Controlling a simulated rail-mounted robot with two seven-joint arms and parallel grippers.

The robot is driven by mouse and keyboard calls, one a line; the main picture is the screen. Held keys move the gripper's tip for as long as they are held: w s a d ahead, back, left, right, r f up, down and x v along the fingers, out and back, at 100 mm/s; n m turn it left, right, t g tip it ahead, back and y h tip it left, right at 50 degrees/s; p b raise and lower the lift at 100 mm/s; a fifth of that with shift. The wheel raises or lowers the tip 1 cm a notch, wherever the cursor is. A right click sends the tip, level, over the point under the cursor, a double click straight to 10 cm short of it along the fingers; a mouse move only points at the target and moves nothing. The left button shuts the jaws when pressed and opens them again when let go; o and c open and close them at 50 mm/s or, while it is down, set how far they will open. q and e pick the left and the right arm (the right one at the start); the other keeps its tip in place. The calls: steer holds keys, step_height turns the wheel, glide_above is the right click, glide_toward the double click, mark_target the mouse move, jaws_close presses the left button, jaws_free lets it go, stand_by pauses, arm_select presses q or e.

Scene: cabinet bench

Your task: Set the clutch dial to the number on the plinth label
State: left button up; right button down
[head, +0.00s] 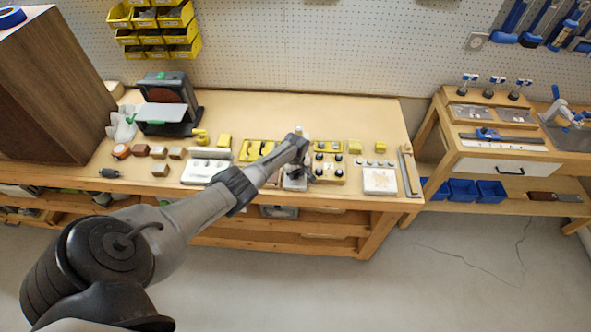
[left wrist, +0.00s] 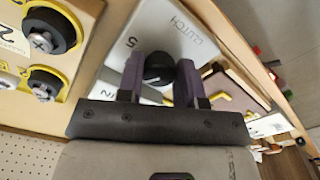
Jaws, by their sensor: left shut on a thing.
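My left gripper (left wrist: 160,78) is shut on the dial, one dark finger on each side. Which number the dial points to is hidden. In the head view my left gripper (head: 297,172) is over the pale plate (head: 294,185), and the dial is hidden. Beside it, a beige panel (head: 329,174) carries black knobs with yellow rings; part of it shows in the left wrist view with a "2". I cannot identify the plinth label.
Left of my gripper is a white panel (head: 203,172) and small wooden blocks. To the right stand a white box (head: 380,181) and a metal ruler (head: 410,172) at the bench edge.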

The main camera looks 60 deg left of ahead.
arm_select(q)
steer(key=n+p, duration=0.1)
steer(key=n, duration=0.2)
steer(key=shift+r, duration=0.1)
steer(key=n, duration=0.3)
steer(key=shift+p, duration=0.3)
steer(key=n, duration=0.4)
steer(key=shift+w, duration=0.15)
steer(key=n, duration=0.4)
steer(key=shift+a, duration=0.1)
steer(key=shift+n, duration=0.3)
steer(key=o, duration=0.9)
